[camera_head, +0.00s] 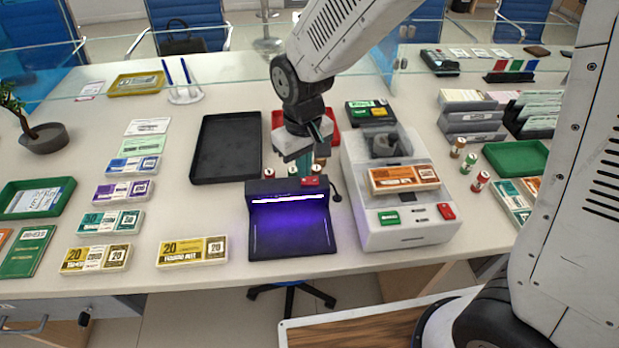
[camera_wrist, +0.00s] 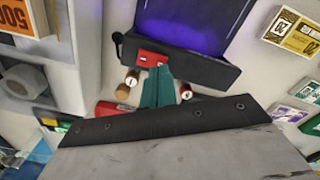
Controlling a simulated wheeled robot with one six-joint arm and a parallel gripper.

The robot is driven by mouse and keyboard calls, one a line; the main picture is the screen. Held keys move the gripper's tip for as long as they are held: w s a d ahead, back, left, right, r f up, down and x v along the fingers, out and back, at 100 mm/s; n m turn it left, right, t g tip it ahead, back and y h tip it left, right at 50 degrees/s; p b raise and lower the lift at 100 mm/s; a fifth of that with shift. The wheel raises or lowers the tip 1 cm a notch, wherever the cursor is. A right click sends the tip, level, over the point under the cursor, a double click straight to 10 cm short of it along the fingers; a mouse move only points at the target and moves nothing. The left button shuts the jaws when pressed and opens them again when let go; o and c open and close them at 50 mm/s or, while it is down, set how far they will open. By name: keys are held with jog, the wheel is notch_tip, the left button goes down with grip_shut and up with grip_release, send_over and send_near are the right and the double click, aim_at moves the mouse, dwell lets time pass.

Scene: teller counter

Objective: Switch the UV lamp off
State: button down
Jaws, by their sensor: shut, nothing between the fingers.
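The UV lamp (camera_head: 292,243) is a black unit near the front edge of the counter, with a bright violet-white tube and a purple glow on its base. It is lit. A red switch (camera_head: 311,181) sits on the right part of its top housing; it also shows in the wrist view (camera_wrist: 150,59). My gripper (camera_head: 306,174) points down just behind the lamp housing. Its teal fingers (camera_wrist: 159,72) are shut and empty, with their tips right by the red switch. I cannot tell whether they touch it.
A grey-white counting machine (camera_head: 405,232) holding an orange note bundle (camera_head: 404,178) stands close on the right. A black tray (camera_head: 226,147) lies behind left. Small coin rolls (camera_wrist: 131,77) stand around my fingers. A yellow note bundle (camera_head: 192,251) lies left of the lamp.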

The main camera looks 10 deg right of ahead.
aim_at(305, 180)
jog(key=shift+f, duration=0.95)
dwell(0.7)
jog(key=shift+r, duration=3.55)
jog(key=s+d+r+m, duration=0.2)
jog(key=s+d+r, duration=0.4)
jog(key=s+d, duration=0.3)
jog(key=s+d+r+m+t, duration=0.1)
jog(key=s+d+r+m, duration=0.2)
jog(key=s+d+r, duration=0.3)
jog(key=s+d, duration=0.4)
jog(key=d, duration=0.1)
jog(key=shift+s+d+r+m, duration=0.15)
jog(key=shift+s+d+m, duration=0.15)
jog(key=shift+d, duration=0.1)
